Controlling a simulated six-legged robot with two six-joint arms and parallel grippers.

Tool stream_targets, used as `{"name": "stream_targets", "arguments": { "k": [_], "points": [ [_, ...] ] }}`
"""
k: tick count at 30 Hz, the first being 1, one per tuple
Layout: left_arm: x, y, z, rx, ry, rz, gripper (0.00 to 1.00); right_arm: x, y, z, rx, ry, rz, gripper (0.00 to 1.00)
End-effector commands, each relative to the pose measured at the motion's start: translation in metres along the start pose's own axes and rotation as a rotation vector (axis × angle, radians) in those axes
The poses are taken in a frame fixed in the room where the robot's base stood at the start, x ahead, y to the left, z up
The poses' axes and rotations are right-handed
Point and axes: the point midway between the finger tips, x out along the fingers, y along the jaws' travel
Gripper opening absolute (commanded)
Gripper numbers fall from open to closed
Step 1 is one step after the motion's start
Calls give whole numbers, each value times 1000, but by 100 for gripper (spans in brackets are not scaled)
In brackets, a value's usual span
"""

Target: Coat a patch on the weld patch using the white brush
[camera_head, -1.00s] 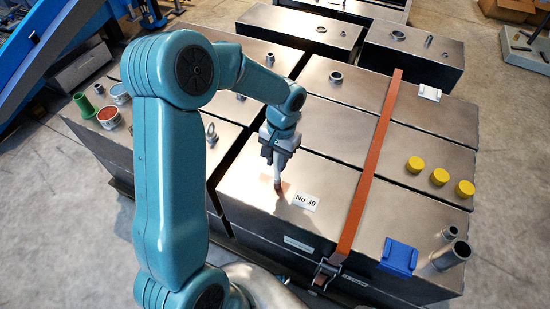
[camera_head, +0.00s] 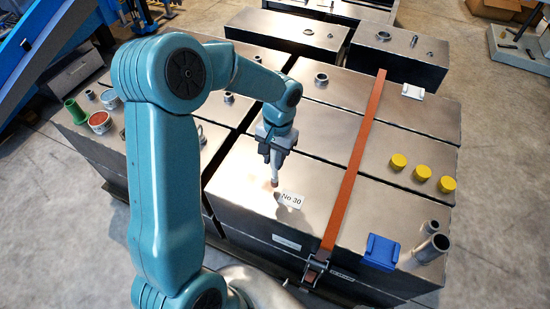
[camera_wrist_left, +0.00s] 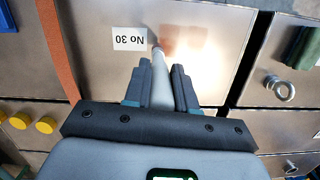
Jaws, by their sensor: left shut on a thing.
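My left gripper (camera_head: 274,154) points down over the front middle metal box and is shut on the white brush (camera_head: 275,174). In the left wrist view, the gripper (camera_wrist_left: 161,70) holds the brush (camera_wrist_left: 160,88) between its fingers. A brownish weld patch (camera_wrist_left: 188,46) lies on the box top just right of the tip in the wrist view. A white label reading "No 30" (camera_head: 290,200) is close on the other side. My right gripper is out of view.
An orange strap (camera_head: 354,170) crosses the boxes right of the label. Several yellow caps (camera_head: 422,172), a blue block (camera_head: 381,252) and upright tubes (camera_head: 432,249) stand farther right. At the left are a green funnel-like piece (camera_head: 75,111) and an open tin (camera_head: 100,122). An eye bolt (camera_wrist_left: 280,88) stands nearby.

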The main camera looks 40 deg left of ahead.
Motion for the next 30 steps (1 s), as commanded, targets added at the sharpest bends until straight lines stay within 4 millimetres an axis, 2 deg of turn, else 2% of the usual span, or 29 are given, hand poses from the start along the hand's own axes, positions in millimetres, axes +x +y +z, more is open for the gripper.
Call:
{"name": "stream_targets", "arguments": {
  "k": [1,3,15,30],
  "points": [
    [-9,0,1,0,1,0,0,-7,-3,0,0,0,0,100],
    [-16,1,2,1,1,0,0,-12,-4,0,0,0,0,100],
    [-48,6,5,3,1,0,0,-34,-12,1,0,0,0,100],
    [-48,5,5,3,1,0,0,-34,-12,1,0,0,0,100]
  ]
}}
